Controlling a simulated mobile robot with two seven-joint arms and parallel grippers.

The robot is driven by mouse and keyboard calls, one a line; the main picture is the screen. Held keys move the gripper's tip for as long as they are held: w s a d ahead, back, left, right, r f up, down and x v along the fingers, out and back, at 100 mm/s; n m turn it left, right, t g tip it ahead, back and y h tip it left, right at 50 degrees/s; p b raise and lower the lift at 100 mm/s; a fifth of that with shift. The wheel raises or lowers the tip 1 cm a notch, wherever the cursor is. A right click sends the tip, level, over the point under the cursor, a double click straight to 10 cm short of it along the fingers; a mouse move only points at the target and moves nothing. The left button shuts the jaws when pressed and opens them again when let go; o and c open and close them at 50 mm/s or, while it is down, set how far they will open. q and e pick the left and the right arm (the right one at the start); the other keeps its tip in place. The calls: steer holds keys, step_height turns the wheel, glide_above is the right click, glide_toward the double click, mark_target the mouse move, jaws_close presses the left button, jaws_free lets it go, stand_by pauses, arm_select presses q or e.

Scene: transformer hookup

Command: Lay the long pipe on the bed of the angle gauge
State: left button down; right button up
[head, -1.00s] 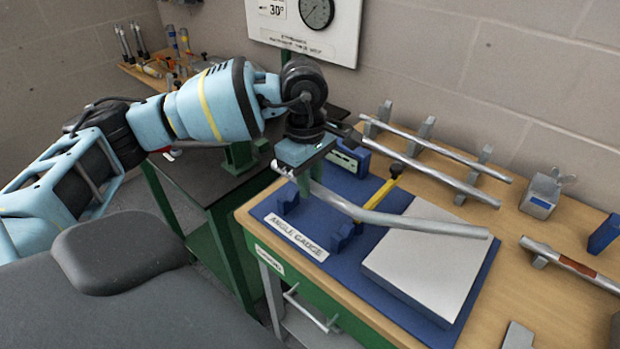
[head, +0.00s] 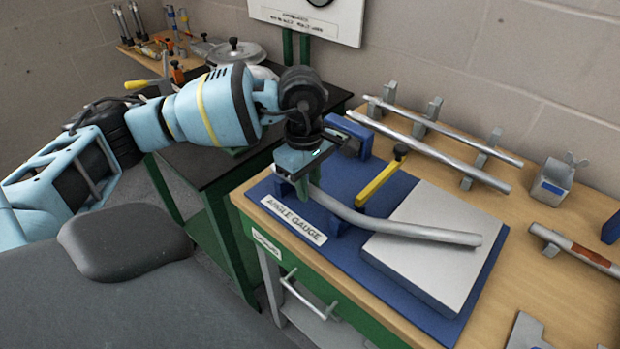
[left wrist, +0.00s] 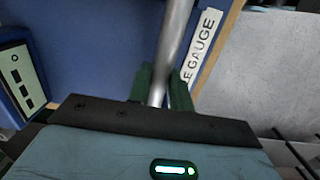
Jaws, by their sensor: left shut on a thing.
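My left gripper (head: 303,185) is shut on the long pipe (head: 400,231), a silver pipe with a bend, near its left end. The pipe runs right over the angle gauge (head: 262,190), a blue board with a white label, a yellow arm (head: 380,180) and a pale grey plate (head: 425,267). Its far end lies above the plate. A blue support (head: 342,221) is partly hidden behind the pipe; I cannot tell whether they touch. In the left wrist view, the green fingers (left wrist: 163,88) close around the pipe (left wrist: 175,40). My right gripper is not in view.
Two straight pipes (head: 445,150) rest on grey holders at the back of the wooden bench. A grey clamp block (head: 553,183) and a pipe with a reddish band (head: 580,252) are at right. A dark table (head: 185,170) with tools stands left.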

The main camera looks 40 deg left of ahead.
arm_select(q)
steer(key=c, duration=1.2)
jaws_free()
steer(key=shift+f, duration=0.1)
steer(key=r, duration=0.8)
steer(key=shift+a, duration=0.25)
steer(key=shift+f, duration=0.1)
